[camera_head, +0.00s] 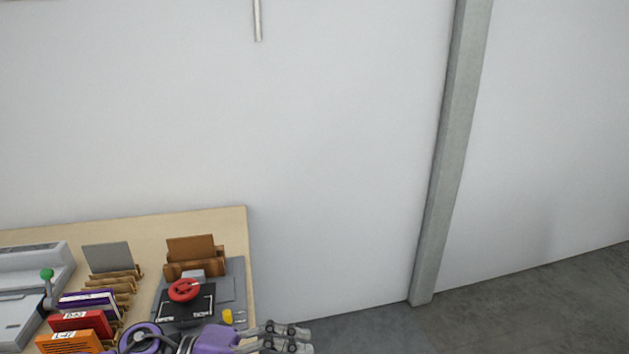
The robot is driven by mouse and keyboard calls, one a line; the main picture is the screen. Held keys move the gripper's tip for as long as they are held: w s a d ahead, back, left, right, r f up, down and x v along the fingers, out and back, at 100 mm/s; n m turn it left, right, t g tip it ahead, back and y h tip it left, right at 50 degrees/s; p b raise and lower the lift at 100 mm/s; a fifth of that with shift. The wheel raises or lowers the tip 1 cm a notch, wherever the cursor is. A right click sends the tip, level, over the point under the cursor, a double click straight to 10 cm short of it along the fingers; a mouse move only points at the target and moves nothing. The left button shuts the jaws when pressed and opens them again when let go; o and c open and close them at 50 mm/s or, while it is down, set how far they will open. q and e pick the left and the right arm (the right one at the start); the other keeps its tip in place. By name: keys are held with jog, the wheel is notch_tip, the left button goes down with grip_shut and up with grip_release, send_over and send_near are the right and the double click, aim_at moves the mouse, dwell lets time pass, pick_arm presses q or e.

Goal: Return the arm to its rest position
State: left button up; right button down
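My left gripper (310,340) shows at the bottom edge, with its purple wrist coming in from the left. It points right, past the right edge of the wooden table (235,222), over the floor. Its two grey fingers lie side by side, and nothing shows between them. The view does not settle whether they are open or shut. Part of the arm is cut off by the bottom edge. My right gripper is not in view.
On the table stand a black box with a red round top (184,290), a brown card holder (195,262), a rack of coloured folders (88,300) and a grey machine (30,270). A small yellow item (228,316) lies near my wrist. A grey post (440,190) stands right; floor there is clear.

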pick_arm(q)
jog(key=a+f+n+t+y+p, duration=0.1)
jog(key=a+f+n+t+y, duration=0.45)
jog(key=n+t, duration=0.4)
jog(key=a+f+n+t+y, duration=0.4)
jog(key=f+n+t, duration=0.25)
jog(key=n, duration=0.55)
jog(key=s+a+f+n+g+y, duration=0.3)
jog(key=s+f+n, duration=0.1)
jog(key=s+f, duration=0.5)
jog(key=s+a+f+n+g+y, duration=0.3)
jog(key=s+f+n+g, duration=0.1)
jog(key=s+f, duration=0.5)
jog(key=shift+s+a+f+p, duration=0.2)
jog(key=shift+s+a+p, duration=0.1)
jog(key=shift+s, duration=0.95)
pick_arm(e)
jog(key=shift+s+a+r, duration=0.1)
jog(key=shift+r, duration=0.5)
pick_arm(q)
jog(key=shift+w, duration=0.1)
